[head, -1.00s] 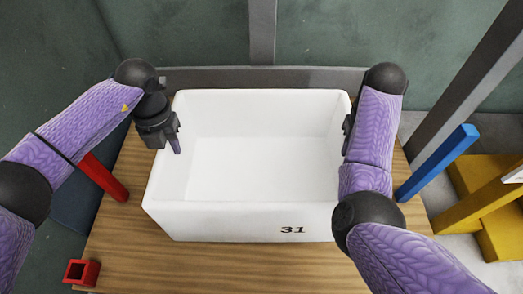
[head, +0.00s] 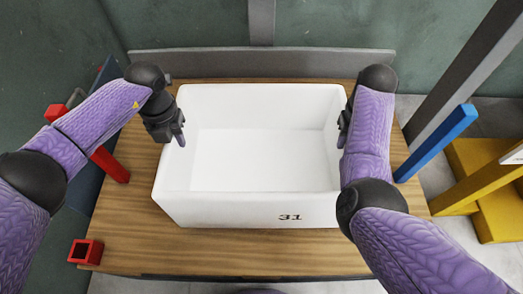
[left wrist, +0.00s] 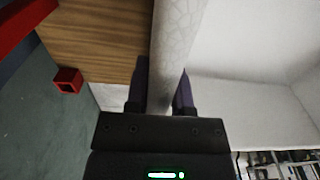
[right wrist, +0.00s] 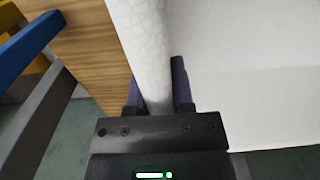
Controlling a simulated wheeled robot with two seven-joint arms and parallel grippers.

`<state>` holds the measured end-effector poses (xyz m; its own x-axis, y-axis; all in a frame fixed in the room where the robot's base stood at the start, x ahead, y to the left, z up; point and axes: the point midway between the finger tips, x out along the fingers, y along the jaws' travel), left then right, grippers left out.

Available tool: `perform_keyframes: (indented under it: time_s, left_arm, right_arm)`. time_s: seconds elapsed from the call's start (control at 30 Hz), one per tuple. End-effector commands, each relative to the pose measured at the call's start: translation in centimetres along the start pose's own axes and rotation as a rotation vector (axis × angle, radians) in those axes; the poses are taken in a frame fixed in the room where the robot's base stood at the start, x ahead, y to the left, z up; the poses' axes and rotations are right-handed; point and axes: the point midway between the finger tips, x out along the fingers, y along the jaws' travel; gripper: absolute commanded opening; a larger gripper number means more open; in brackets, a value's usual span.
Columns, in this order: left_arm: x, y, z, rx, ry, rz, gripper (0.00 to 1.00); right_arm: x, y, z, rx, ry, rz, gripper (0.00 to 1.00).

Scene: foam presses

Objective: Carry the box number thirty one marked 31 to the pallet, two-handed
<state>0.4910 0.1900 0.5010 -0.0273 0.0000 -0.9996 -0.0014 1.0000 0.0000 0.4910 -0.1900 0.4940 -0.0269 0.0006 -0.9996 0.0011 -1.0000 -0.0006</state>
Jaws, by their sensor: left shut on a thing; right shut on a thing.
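The white open box marked 31 (head: 248,211) is in the middle of the head view, empty, over a wooden table top. I cannot tell whether its base touches the wood. My left gripper (head: 178,138) is shut on the box's left wall; in the left wrist view its fingers (left wrist: 160,90) straddle the wall's rim (left wrist: 176,50). My right gripper (head: 343,125) is at the right wall, partly hidden by my forearm. In the right wrist view its fingers (right wrist: 159,85) straddle the rim (right wrist: 143,40).
The wooden table top (head: 230,255) shows around the box. Red square posts (head: 87,252) stand at the left, a blue bar (head: 437,142) and yellow frame (head: 485,185) at the right. A grey rail (head: 230,63) runs behind the table. No pallet is clearly identifiable.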

Motion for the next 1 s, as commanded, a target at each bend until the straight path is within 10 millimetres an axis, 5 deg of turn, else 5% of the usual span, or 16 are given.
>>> perform_keyframes:
  time_s: [0.03,0.07,0.23,0.73,1.0]
  left_arm:
    - [0.3,0.0,0.0,0.000,0.000,0.000,0.00]
    - [0.4,0.0,0.0,0.000,0.000,0.000,0.31]
    - [0.3,0.0,0.0,0.000,-0.001,0.000,0.64]
    - [-0.1,0.0,0.1,0.000,-0.001,0.000,0.64]
    - [-6.8,0.0,0.1,0.001,-0.006,0.000,0.64]
  right_arm:
    - [0.3,0.0,0.0,-0.001,-0.001,0.000,0.00]
    - [0.4,0.0,0.0,0.000,-0.001,0.000,0.31]
    - [0.3,0.0,0.0,0.000,0.000,0.000,0.64]
    - [0.3,0.0,0.0,0.000,0.000,0.000,0.64]
    - [0.3,0.0,0.0,0.000,0.000,0.000,0.64]
